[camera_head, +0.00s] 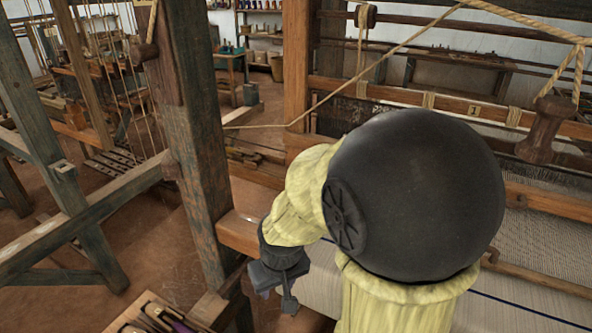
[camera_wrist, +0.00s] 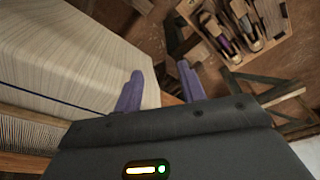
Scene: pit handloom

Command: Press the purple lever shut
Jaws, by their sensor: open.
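I cannot make out a purple lever for certain in either view. The only purple besides my fingers is a small piece (camera_wrist: 222,40) in a wooden tray, upper right in the wrist view; it also shows at the bottom edge of the head view (camera_head: 178,322). It looks like part of a shuttle. My gripper (camera_wrist: 160,76) is open and empty, its two lavender fingers spread apart above the floor beside the pale cloth.
The wooden tray (camera_wrist: 279,44) holds several shuttles. A thick loom post (camera_head: 192,140) stands left of my arm. Pale cloth (camera_wrist: 70,50) on the loom lies close to my gripper's left in the wrist view.

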